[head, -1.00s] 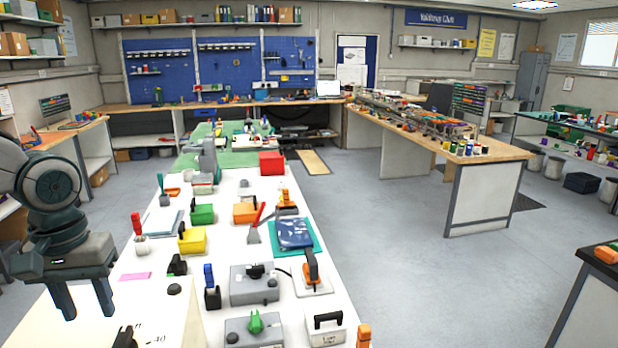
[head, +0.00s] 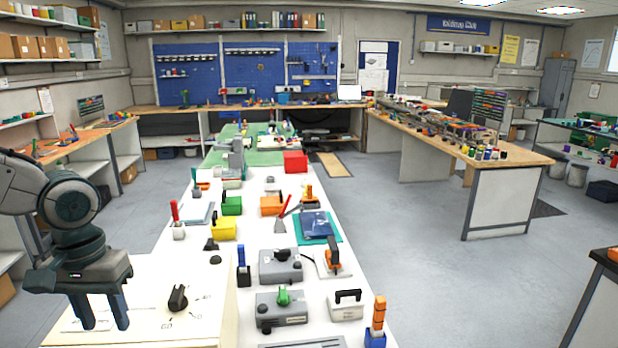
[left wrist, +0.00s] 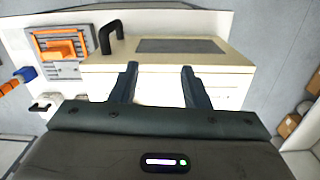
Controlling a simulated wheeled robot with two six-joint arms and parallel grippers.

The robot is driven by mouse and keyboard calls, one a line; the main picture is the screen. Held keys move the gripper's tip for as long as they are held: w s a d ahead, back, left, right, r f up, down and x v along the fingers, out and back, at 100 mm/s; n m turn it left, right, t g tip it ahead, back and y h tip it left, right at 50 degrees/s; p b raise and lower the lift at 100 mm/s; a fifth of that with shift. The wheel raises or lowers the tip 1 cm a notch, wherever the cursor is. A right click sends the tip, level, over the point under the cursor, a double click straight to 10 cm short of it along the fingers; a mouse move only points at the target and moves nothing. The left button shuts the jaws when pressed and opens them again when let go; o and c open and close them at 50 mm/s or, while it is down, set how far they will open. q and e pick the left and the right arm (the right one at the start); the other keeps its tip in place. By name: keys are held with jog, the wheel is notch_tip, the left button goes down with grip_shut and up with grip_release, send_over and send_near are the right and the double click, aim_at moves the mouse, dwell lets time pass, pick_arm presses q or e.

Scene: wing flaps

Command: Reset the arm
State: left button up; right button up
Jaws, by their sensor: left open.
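My left gripper (head: 99,312) hangs at the lower left of the head view, fingers pointing down, apart and empty. Its two fingers also show apart in the left wrist view (left wrist: 160,88), with a cream surface beyond and nothing between them. In the head view it is in front of a cream panel (head: 143,325), left of a black dial knob (head: 178,298) with printed marks around it. Whether the fingertips touch the panel cannot be told. My right gripper is not in view.
A long white bench (head: 258,235) runs away from me with grey switch boxes (head: 280,266), a black-handled white box (head: 346,305) and coloured blocks. The left wrist view shows an orange-handled item (left wrist: 62,45) and a black handle (left wrist: 110,37). Grey floor (head: 430,260) is clear at right.

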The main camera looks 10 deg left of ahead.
pick_arm(q)
jog(key=s+a+f+m+h, duration=0.1)
jog(key=s+f+m, duration=0.2)
jog(key=f, duration=0.7)
jog(key=s+a+f+m+h, duration=0.1)
jog(key=s+f+m, duration=0.2)
jog(key=f, duration=0.6)
jog(key=s+d+f+n+t+y, duration=0.35)
jog(key=s+d+f, duration=0.55)
jog(key=d+f, duration=0.5)
jog(key=a+f+b, duration=0.1)
jog(key=a+f, duration=0.1)
jog(key=f, duration=1.5)
jog(key=a+f+b, duration=0.1)
jog(key=a+f, duration=0.1)
jog(key=f, duration=1.5)
jog(key=s+a+f+g+b, duration=0.1)
jog(key=s+f+g, duration=0.1)
jog(key=s+f, duration=1.6)
jog(key=shift+s+f, duration=0.4)
jog(key=shift+f, duration=0.35)
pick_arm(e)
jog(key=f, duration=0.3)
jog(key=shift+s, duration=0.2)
pick_arm(q)
jog(key=shift+m+h, duration=0.25)
